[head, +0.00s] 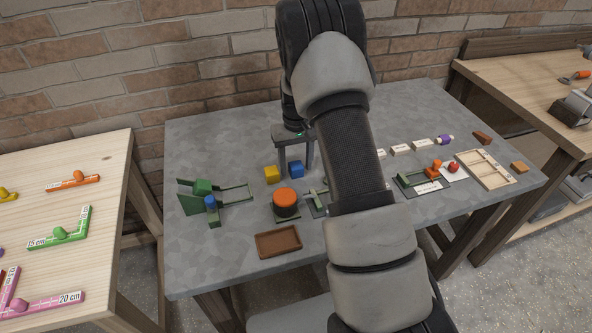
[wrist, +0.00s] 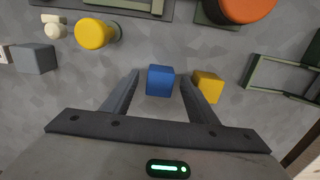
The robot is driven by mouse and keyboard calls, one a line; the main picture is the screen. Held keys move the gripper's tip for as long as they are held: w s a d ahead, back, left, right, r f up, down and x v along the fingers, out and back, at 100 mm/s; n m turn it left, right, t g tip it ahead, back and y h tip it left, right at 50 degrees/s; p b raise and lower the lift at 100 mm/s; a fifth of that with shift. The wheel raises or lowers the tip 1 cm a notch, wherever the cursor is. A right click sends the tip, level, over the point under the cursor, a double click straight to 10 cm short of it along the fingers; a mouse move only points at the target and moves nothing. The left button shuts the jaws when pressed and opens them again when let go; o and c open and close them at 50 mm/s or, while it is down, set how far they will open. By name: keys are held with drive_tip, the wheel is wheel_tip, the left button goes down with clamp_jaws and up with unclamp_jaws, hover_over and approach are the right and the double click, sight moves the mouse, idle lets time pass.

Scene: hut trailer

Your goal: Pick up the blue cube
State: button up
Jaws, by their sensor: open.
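The blue cube (wrist: 160,81) sits on the grey table between the two fingers of my gripper (wrist: 158,82) in the wrist view. My gripper is open, with a gap on each side of the cube. In the head view the blue cube (head: 297,169) is just below my gripper (head: 295,166), partly hidden by a finger. A yellow cube (wrist: 208,86) lies just outside the right finger in the wrist view; it also shows in the head view (head: 272,174), left of the blue cube.
An orange-topped round thing (head: 286,202) and a brown tray (head: 278,241) stand nearer the table's front. A green fixture (head: 203,188) is at the left. A grey block (wrist: 34,59) and a yellow knob (wrist: 95,34) show in the wrist view. A wooden frame (head: 485,169) is at the right.

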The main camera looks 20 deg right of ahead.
drive_tip(key=shift+f, duration=0.4)
drive_tip(key=c, duration=1.1)
drive_tip(key=shift+r, duration=0.1)
